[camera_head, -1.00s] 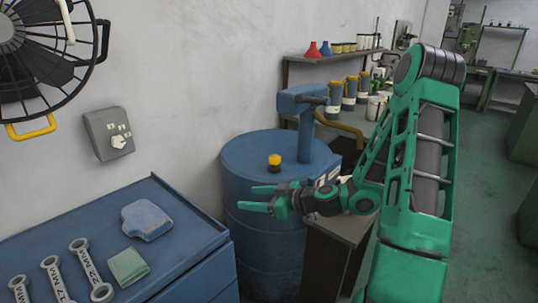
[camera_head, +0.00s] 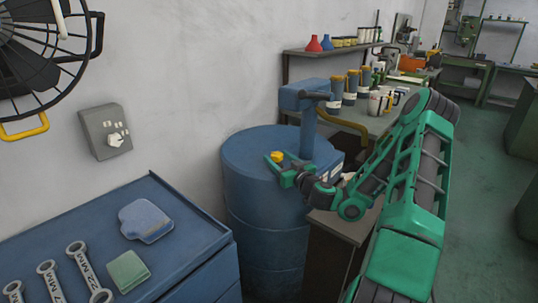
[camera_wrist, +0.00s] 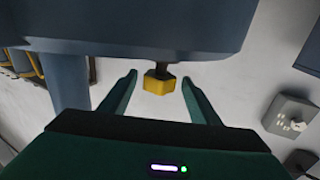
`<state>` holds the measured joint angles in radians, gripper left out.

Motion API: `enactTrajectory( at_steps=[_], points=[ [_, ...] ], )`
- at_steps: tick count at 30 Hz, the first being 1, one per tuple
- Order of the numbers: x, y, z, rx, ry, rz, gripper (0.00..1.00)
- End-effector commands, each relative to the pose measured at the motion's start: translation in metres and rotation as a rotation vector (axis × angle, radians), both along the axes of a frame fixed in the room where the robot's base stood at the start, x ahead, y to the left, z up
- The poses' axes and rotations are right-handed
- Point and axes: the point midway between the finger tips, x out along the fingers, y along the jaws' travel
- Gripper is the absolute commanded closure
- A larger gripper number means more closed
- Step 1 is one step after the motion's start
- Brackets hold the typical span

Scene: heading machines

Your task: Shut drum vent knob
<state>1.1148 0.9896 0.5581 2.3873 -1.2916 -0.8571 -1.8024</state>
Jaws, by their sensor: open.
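The vent knob (camera_head: 276,156) is a small yellow knob on a dark stem on top of the blue drum (camera_head: 262,222). In the wrist view the yellow knob (camera_wrist: 158,85) shows between my two green fingers, with a gap on each side. The picture there is turned, with the drum (camera_wrist: 140,28) above the knob. My gripper (camera_head: 279,161) is open, low over the drum top at the knob; it also shows in the wrist view (camera_wrist: 160,78). Neither finger visibly touches the knob. I cannot tell how far the fingertips reach past it.
A blue pump (camera_head: 308,110) rises from the drum behind my gripper. A blue cabinet (camera_head: 185,240) with wrenches and cloths stands at the front left. A grey switch box (camera_head: 106,132) and a fan (camera_head: 35,60) are on the wall. A bench (camera_head: 375,122) with containers stands behind.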

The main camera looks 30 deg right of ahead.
Motion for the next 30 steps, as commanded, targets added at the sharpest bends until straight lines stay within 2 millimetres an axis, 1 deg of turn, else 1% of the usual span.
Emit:
enactTrajectory(
  at_steps=[1, 3, 9, 15, 23, 24, 26, 27, 28, 30],
  points=[
    [0.010, 0.000, 0.002, -0.005, -0.004, 0.001, 0.43],
    [0.021, 0.000, 0.001, -0.004, -0.003, 0.002, 0.43],
    [0.046, -0.001, 0.001, -0.003, -0.002, 0.000, 0.43],
    [0.056, -0.002, 0.001, 0.000, -0.001, -0.001, 0.43],
    [0.057, -0.001, 0.000, 0.001, 0.000, -0.001, 0.43],
    [0.057, -0.001, 0.000, 0.001, 0.000, -0.001, 0.53],
    [0.057, -0.001, 0.000, 0.001, 0.000, 0.000, 0.67],
    [0.057, -0.001, 0.000, 0.000, 0.000, 0.000, 0.77],
    [0.057, -0.001, 0.000, 0.000, 0.000, 0.000, 0.84],
    [0.057, -0.001, 0.000, 0.000, 0.000, 0.000, 0.84]
  ],
)
